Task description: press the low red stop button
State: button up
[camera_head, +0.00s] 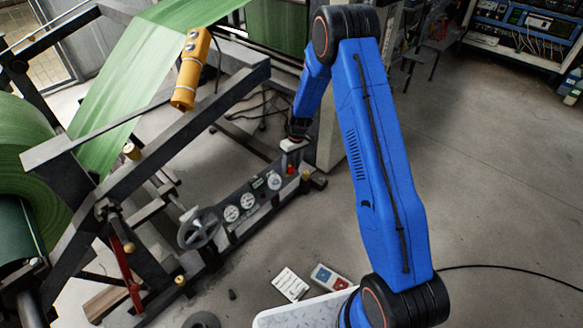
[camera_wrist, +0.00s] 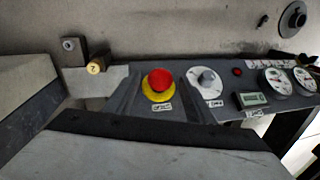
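The red stop button (camera_wrist: 161,79) is a round red cap on a yellow collar, near the middle of the wrist view, on a dark low panel (camera_wrist: 228,112). In the head view it is a small red spot (camera_head: 290,170) near the right end of the low panel. My gripper (camera_head: 292,146) is just above the button in that view, pointing down; I cannot tell the exact gap. Grey and black parts fill the bottom of the wrist view, and the fingertips cannot be told apart clearly. The button's cap is unobstructed in the wrist view.
Right of the button are a white dial (camera_wrist: 206,80), a small display (camera_wrist: 250,98) and round gauges (camera_wrist: 277,82). A brass knob (camera_wrist: 97,65) is to its left.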

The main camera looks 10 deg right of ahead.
jog(key=shift+r, duration=0.1)
notch_tip(320, 180, up, 17)
jog(key=w+d, duration=0.1)
jog(key=d, duration=0.2)
jog(key=shift+w, duration=0.2)
dwell(0.5)
jog(key=s+d+r+m+t, duration=0.2)
jog(key=s+r+t, duration=0.1)
jog(key=s+r, duration=1.95)
jog(key=s+d+r+m+t+h, duration=0.1)
jog(key=s, duration=1.1)
jog(key=s+r+m+t, duration=0.1)
jog(key=s+r+m, duration=0.1)
jog(key=s, duration=1.1)
jog(key=shift+s+d+t+h, duration=0.3)
jog(key=shift+d+h, duration=0.05)
jog(key=shift+h, duration=0.05)
